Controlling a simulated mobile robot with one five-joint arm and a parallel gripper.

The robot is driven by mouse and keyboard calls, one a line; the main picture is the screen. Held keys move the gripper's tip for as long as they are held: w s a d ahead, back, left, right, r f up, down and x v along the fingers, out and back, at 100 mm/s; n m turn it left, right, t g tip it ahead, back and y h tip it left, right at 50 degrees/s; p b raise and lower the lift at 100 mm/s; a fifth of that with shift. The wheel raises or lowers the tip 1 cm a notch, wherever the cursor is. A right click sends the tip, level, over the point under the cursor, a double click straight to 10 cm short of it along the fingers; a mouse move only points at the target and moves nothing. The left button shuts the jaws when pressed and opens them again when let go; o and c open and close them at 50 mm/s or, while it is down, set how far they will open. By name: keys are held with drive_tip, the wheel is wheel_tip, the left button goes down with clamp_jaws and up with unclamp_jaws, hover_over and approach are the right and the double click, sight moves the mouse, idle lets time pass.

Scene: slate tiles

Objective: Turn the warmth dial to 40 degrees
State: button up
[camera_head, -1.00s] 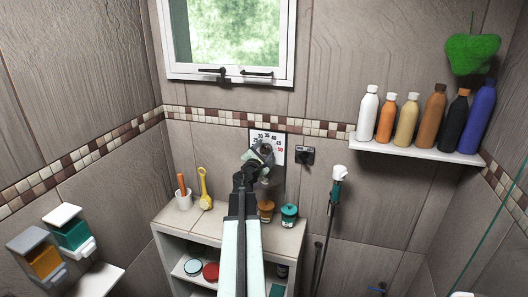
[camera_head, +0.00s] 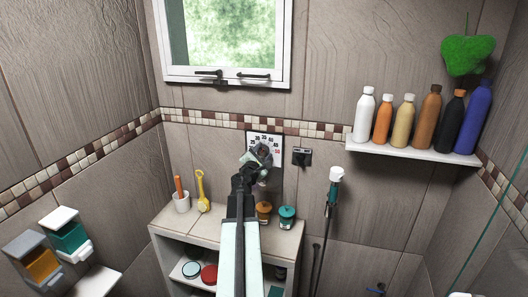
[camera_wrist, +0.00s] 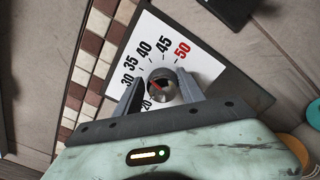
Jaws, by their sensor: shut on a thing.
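The warmth dial is a white plate (camera_head: 277,141) on the back wall, with black numbers and a red 50. In the wrist view the plate (camera_wrist: 200,60) shows a round grey metal knob (camera_wrist: 162,90) with a small red mark. The mark points up and left, roughly between 30 and 35; its exact reading is hard to tell. My gripper (camera_wrist: 162,84) is shut on the knob, one finger on each side. In the head view my gripper (camera_head: 260,155) covers the knob and the lower left of the plate.
A dark wall fitting (camera_head: 302,157) sits just right of the dial. A hand shower (camera_head: 335,180) hangs to the right. A bottle shelf (camera_head: 410,151) is further right.

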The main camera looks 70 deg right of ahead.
drive_tip(key=shift+o, duration=0.2)
drive_tip(key=shift+w, duration=0.55)
drive_tip(key=o, duration=1.3)
drive_tip(key=shift+a, duration=0.1)
drive_tip(key=shift+c, duration=0.2)
drive_tip(key=shift+s, duration=0.15)
drive_tip(key=shift+a+r, duration=0.1)
drive_tip(key=shift+a, duration=0.45)
drive_tip(key=a, duration=0.6)
drive_tip(key=shift+s+a+r+p, duration=0.2)
drive_tip(key=shift+a+r+p, duration=0.1)
drive_tip(key=shift+r+p, duration=0.15)
